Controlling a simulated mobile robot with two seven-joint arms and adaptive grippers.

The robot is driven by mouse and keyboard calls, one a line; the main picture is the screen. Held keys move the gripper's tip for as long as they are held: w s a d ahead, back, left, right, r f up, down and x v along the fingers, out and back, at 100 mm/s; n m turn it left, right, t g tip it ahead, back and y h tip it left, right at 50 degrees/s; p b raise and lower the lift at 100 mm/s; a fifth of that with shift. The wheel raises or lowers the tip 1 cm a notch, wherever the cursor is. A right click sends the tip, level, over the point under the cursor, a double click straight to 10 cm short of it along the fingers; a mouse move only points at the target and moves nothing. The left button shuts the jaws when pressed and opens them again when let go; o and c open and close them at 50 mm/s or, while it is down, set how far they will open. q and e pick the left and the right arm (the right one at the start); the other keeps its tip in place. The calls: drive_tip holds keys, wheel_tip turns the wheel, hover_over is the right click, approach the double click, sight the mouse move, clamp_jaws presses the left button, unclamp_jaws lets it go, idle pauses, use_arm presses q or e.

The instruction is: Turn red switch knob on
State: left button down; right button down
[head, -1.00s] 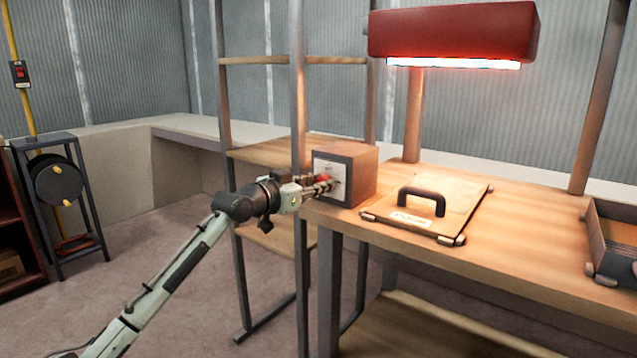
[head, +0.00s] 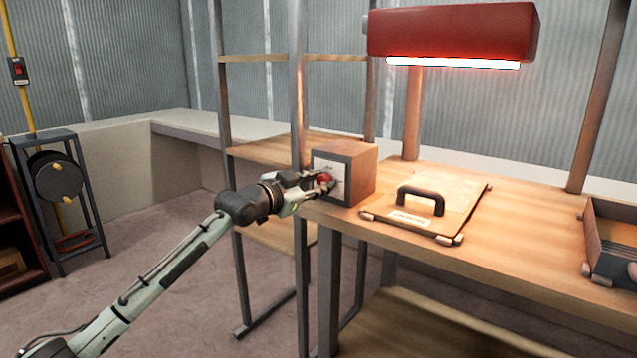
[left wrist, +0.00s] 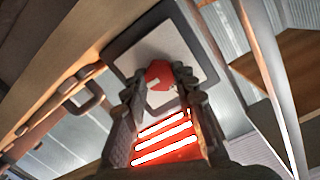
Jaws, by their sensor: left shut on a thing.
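The red switch knob (head: 325,178) sits on the pale front plate of a brown box (head: 357,170) at the left end of the workbench. In the left wrist view the red knob (left wrist: 160,75) lies between my fingertips, in front of the white plate (left wrist: 185,50). My left gripper (head: 322,183) reaches in from the left and is shut on the knob; its fingers partly hide it. A pale mark shows on the knob, but I cannot tell its exact setting. My right gripper is not in view.
A flat panel with a black handle (head: 421,200) lies on the bench (head: 520,250), right of the box. A red lamp (head: 452,36) glows above. An open tray (head: 610,240) stands at the right. A metal post (head: 298,100) rises close to my left wrist.

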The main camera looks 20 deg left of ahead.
use_arm(q)
drive_tip(key=c, duration=1.2)
unclamp_jaws()
drive_tip(key=shift+s, duration=0.1)
drive_tip(key=v, duration=1.2)
drive_tip(key=shift+r, duration=0.1)
